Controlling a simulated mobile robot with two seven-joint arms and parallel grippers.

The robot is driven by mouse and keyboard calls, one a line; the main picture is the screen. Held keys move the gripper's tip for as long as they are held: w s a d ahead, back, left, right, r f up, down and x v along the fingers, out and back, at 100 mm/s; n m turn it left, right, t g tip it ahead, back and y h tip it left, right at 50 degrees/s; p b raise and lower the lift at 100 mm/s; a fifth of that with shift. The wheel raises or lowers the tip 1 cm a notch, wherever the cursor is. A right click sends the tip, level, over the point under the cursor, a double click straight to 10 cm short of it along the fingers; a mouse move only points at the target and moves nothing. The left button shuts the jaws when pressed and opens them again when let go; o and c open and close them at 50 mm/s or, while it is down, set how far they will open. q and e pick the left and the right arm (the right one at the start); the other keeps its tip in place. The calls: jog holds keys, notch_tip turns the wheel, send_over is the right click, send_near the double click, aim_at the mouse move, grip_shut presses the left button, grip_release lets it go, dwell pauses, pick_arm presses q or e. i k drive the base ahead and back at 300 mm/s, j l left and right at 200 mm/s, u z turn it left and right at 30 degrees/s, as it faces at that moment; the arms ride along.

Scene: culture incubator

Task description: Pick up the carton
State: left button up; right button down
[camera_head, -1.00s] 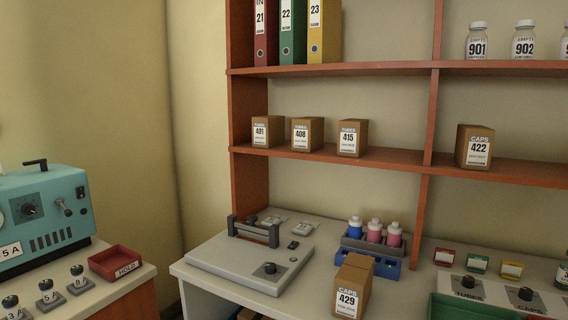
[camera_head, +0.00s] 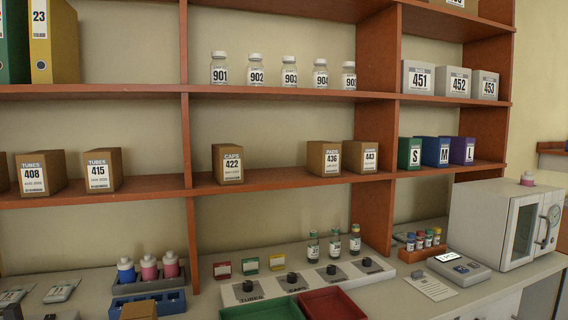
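Several brown cartons stand on the middle shelf: carton 408 (camera_head: 40,173), carton 415 (camera_head: 101,170), carton 422 (camera_head: 227,164), carton 436 (camera_head: 323,158) and carton 443 (camera_head: 361,156). Another brown carton (camera_head: 139,311) stands on the bench at the bottom edge; only its top shows and its label is out of view. The task does not say which carton is meant. Neither of my grippers is in view.
A white incubator-like box (camera_head: 483,232) stands at right. Shelf space between cartons 415 and 422 is free around an upright.

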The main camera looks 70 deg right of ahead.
aim_at(227, 159)
jog(key=z, duration=2.6)
